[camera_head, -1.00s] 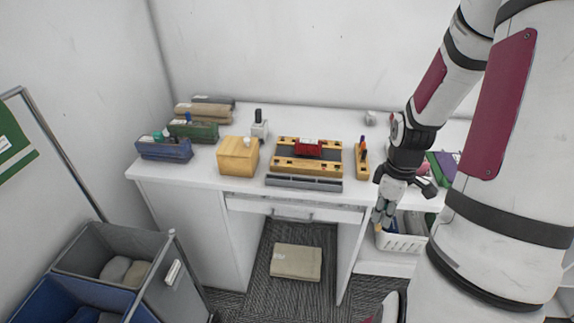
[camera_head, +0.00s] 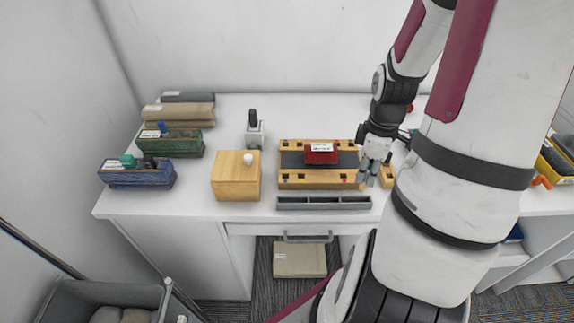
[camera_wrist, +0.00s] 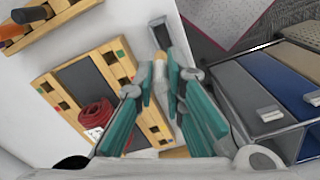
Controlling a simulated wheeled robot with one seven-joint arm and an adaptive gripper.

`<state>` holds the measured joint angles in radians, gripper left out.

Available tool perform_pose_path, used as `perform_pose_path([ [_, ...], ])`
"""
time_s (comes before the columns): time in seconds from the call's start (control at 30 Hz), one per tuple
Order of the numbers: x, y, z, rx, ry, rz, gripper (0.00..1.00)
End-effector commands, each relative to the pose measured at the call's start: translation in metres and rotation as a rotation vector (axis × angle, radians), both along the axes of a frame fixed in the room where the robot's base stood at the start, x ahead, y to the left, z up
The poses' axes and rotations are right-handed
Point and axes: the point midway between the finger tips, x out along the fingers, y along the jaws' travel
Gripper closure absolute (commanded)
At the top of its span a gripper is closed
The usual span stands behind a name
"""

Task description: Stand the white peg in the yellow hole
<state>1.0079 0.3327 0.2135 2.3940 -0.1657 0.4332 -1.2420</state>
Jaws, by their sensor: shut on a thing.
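My gripper (camera_head: 367,181) is over the desk at the right end of the wooden board. In the wrist view my gripper (camera_wrist: 163,84) has its teal fingers close together around a small pale peg (camera_wrist: 160,68), whose end shows between the tips. The peg is hard to make out in the head view. The board (camera_head: 315,180) has two wooden strips with dark square holes and small colour marks. It also shows in the wrist view (camera_wrist: 103,58), to the left of the fingers. I cannot tell which hole is marked yellow.
A red labelled bundle (camera_head: 321,153) lies on the board's dark middle. A grey trough (camera_head: 323,203) lies along its front. A wooden box (camera_head: 236,177) with a white knob stands to the left. A small wooden rack (camera_head: 388,176) is close by my gripper on the right.

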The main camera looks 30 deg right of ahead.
Motion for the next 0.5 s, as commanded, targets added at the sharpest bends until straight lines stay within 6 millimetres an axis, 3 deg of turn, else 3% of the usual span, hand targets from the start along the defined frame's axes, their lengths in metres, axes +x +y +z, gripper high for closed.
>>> perform_pose_path([
  [0.17, 0.012, 0.008, -0.002, 0.000, 0.000, 0.004, 1.00],
  [0.5, 0.082, 0.051, -0.010, 0.000, 0.000, 0.008, 1.00],
])
